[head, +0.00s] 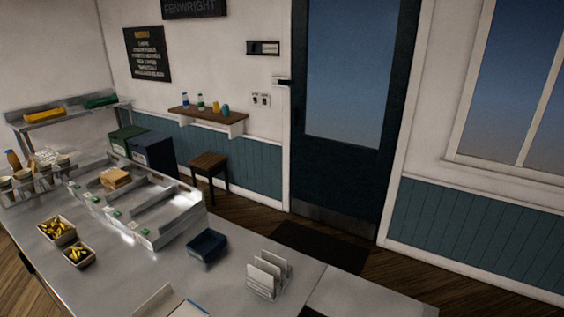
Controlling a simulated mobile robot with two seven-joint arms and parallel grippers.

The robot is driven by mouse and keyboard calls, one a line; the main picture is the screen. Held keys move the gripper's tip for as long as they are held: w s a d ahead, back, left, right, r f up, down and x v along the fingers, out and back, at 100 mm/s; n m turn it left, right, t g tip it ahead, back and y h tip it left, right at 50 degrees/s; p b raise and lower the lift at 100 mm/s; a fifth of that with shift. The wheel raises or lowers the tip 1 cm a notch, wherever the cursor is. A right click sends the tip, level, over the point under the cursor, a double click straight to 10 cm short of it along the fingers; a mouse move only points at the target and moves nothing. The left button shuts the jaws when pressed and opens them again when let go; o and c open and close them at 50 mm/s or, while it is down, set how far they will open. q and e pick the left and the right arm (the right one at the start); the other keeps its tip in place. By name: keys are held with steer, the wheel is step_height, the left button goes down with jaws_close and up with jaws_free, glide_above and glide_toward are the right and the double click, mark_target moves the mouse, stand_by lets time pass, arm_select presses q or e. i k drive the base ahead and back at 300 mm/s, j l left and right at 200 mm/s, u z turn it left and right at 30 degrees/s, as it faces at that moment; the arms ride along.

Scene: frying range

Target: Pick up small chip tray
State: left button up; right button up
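Neither of my grippers is in view, and nothing is seen touching the trays.
The steel counter (130,275) has bare room right of the trays. A steel divided unit (150,235) stands behind them, with a dark blue tray (207,243) to its right. A rack of white plates or cards (267,274) is farther right. Cups (25,180) stand far left.

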mark_target(79, 255)
steer(key=u, duration=1.3)
